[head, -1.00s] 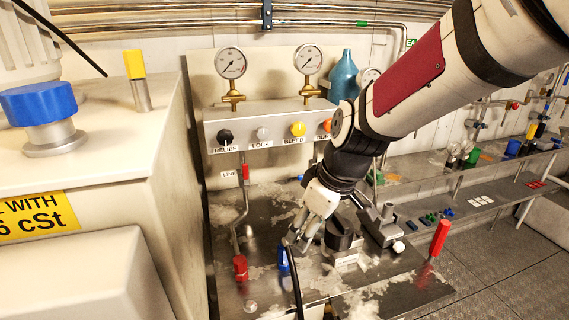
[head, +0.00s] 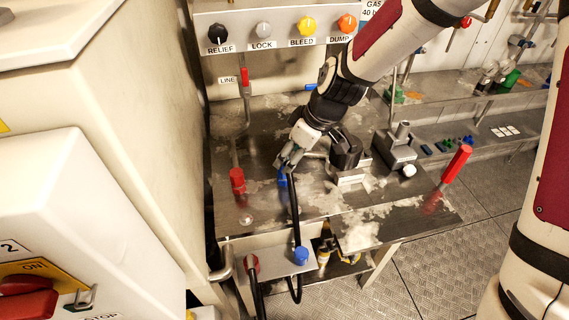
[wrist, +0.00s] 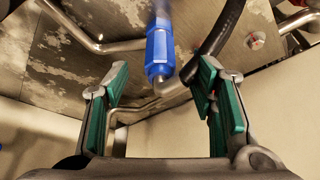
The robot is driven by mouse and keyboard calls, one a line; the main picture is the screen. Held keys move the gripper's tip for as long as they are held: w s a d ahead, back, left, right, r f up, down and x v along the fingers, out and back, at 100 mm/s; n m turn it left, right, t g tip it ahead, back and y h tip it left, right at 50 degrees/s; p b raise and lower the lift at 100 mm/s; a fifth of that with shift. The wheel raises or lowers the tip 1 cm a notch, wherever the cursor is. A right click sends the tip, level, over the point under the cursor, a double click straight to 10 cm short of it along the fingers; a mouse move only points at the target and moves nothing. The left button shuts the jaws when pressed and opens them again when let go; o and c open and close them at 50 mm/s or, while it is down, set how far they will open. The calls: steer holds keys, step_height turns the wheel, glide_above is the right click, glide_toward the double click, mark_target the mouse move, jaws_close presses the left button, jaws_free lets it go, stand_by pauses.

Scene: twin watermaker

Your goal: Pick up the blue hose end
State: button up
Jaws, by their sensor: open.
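A blue fitting (head: 282,179), seemingly the blue hose end, is just below my gripper (head: 284,163) over the steel bench. In the wrist view the blue fitting (wrist: 159,52) has flat sides and a bare metal tip. It lies beyond and between the two green-padded fingers of my gripper (wrist: 158,95), which are apart with nothing between them. A black hose (head: 295,212) runs from beside the fitting down over the bench's front edge. It also passes right of the fitting in the wrist view (wrist: 216,38). Whether hose and fitting join is unclear.
A red fitting (head: 237,180) stands left of the blue one. A black and steel block (head: 346,155) stands close on the right, with a red-handled lever (head: 456,164) further right. A blue cap (head: 301,255) sits on the lower front panel (head: 275,262). Pipes cross behind the fitting.

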mark_target(284, 165)
steer(key=shift+x, duration=2.65)
steer(key=shift+a+r, duration=0.1)
steer(key=shift+a, duration=0.05)
jaws_close()
